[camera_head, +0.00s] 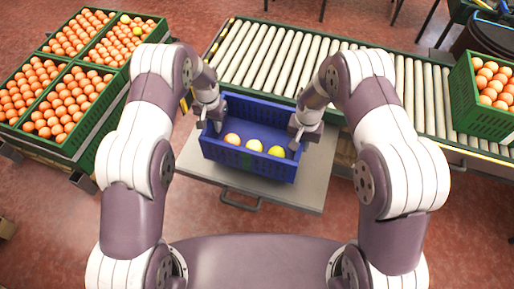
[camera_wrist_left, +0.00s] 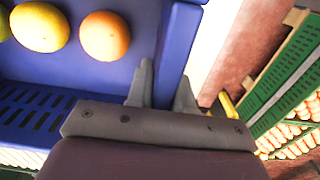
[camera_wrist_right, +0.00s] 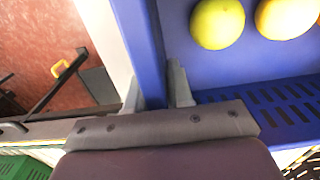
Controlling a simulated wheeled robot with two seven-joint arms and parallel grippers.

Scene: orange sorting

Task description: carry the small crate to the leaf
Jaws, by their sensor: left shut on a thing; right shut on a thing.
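The small crate (camera_head: 247,168) is blue and holds one reddish-orange fruit (camera_head: 232,139) and two yellow ones (camera_head: 254,145). My left gripper (camera_head: 214,122) is shut on its left end wall; the left wrist view shows that blue wall (camera_wrist_left: 178,45) between the fingers (camera_wrist_left: 163,90). My right gripper (camera_head: 299,138) is shut on its right end wall; the right wrist view shows that wall (camera_wrist_right: 140,40) between the fingers (camera_wrist_right: 154,90). The leaf (camera_head: 300,194) is a grey panel with a front handle. The crate appears over it; I cannot tell whether they touch.
A roller conveyor (camera_head: 262,58) runs behind the crate. A green crate of oranges (camera_head: 478,118) stands on its right end. Several green crates of oranges (camera_head: 70,142) stand at the left. Red floor (camera_head: 60,225) shows around the leaf.

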